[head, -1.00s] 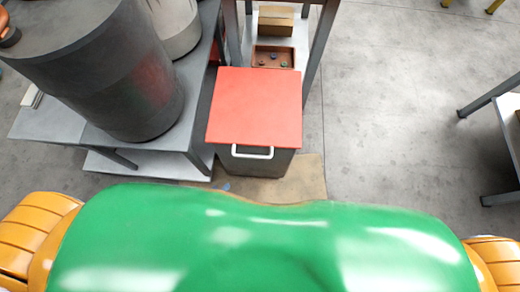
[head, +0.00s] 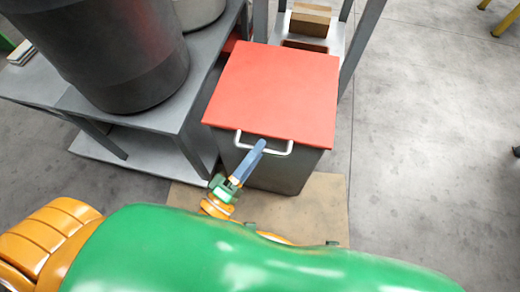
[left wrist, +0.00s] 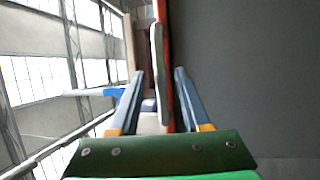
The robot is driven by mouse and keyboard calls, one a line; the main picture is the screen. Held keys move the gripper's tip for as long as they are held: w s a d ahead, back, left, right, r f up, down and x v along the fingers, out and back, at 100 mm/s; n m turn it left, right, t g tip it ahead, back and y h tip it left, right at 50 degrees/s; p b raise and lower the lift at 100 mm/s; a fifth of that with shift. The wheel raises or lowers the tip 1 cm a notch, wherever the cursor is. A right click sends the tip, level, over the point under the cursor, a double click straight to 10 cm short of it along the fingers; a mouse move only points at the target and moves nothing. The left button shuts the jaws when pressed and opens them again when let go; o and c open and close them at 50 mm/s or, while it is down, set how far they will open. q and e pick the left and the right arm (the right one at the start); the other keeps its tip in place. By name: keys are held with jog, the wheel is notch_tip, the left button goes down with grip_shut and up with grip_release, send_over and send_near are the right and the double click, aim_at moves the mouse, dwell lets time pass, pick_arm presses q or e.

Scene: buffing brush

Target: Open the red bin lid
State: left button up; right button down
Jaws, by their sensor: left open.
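The red bin lid (head: 275,92) lies flat and closed on the dark grey bin (head: 275,172) in the head view. Its white handle (head: 282,152) sticks out at the near edge. My left gripper (head: 261,145) reaches up from below, its blue-grey fingers at the handle. In the left wrist view, the open left gripper (left wrist: 159,72) has the white handle (left wrist: 157,62) and the lid's red edge (left wrist: 163,25) showing between its fingers. I cannot tell whether a finger touches the handle. My right gripper is not in view.
A grey table (head: 50,90) with a large dark drum (head: 110,50) stands close on the left. Behind the bin is a shelf with a cardboard box (head: 310,20). A brown mat (head: 320,200) lies under the bin.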

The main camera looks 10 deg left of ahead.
pick_arm(q)
jog(key=shift+w+d+r, duration=0.1)
jog(key=shift+w+d, duration=0.15)
jog(key=shift+w, duration=0.4)
grip_shut()
dwell(0.9)
